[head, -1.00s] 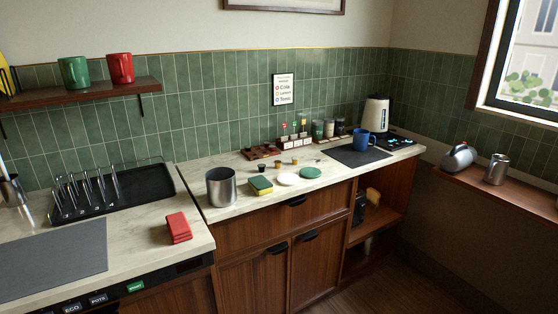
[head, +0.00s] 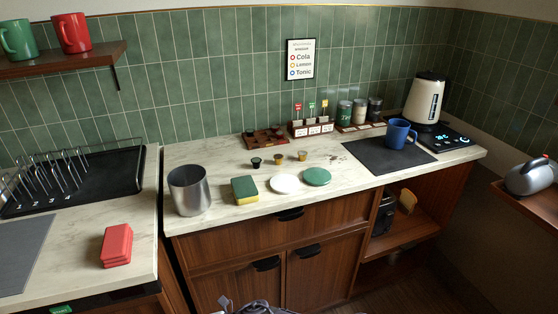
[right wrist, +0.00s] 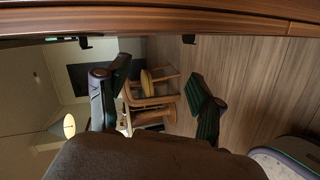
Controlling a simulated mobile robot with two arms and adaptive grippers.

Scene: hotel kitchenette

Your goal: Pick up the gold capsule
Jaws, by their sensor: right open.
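Three small capsules stand in a loose row on the marble counter (head: 235,215). The left one is a black capsule (head: 256,163). The middle one is a gold-brown capsule (head: 279,159), and the right one is a gold capsule (head: 302,156) of a slightly brighter tone. All three are apart from each other. My right gripper (right wrist: 150,82) shows in the right wrist view with its two fingers spread and nothing between them. It faces a wooden floor and a chair, away from the capsules. My left gripper is not in view.
In front of the capsules lie a green-yellow sponge (head: 244,190), a white disc (head: 285,184) and a green disc (head: 317,177). A metal canister (head: 189,190) stands left. Behind are a wooden holder (head: 264,138) and labelled stand (head: 311,129). A blue mug (head: 398,134) is right.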

